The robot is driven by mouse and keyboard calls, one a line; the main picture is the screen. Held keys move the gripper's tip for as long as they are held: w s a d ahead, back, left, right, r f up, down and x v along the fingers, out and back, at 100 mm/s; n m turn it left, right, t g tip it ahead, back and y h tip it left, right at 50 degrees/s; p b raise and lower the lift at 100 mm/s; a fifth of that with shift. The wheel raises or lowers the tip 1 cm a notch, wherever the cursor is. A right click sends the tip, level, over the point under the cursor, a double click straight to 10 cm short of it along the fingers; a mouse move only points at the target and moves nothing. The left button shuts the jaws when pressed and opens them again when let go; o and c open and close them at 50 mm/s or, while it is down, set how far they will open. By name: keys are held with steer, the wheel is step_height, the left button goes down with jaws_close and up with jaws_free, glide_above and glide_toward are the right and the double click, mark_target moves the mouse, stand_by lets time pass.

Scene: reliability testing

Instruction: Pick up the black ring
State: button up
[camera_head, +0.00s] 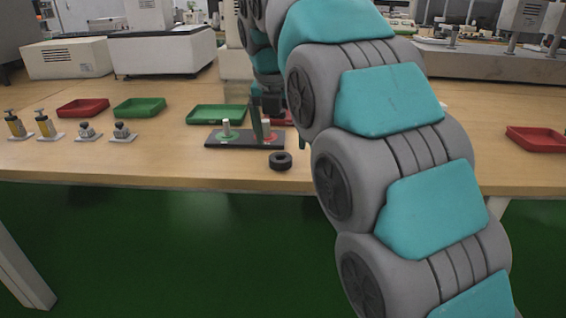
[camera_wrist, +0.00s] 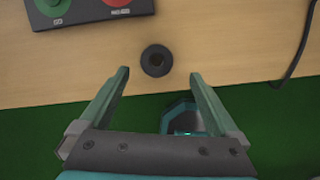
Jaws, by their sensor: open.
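The black ring (camera_head: 280,160) lies flat on the wooden table near its front edge, just in front of a dark base plate. In the wrist view the ring (camera_wrist: 156,61) sits ahead of my gripper (camera_wrist: 160,75), roughly centred between its two green fingertips. My gripper is open and empty, and its fingers stand apart on either side of the ring's line. In the head view my arm hides part of the gripper, and only part of a green finger shows behind the ring.
The dark base plate (camera_head: 245,141) carries a green and a red disc with posts, close behind the ring. Trays, red (camera_head: 83,108) and green (camera_head: 139,107), and small metal parts stand to the left. In the wrist view a black cable (camera_wrist: 294,55) lies at the right.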

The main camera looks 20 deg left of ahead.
mark_target(280, 153)
steer(key=shift+a+x, duration=0.15)
steer(key=shift+x, duration=1.25)
steer(key=shift+a+x, duration=0.1)
steer(key=shift+x, duration=1.25)
steer(key=shift+c, duration=0.4)
steer(key=c, duration=1.4)
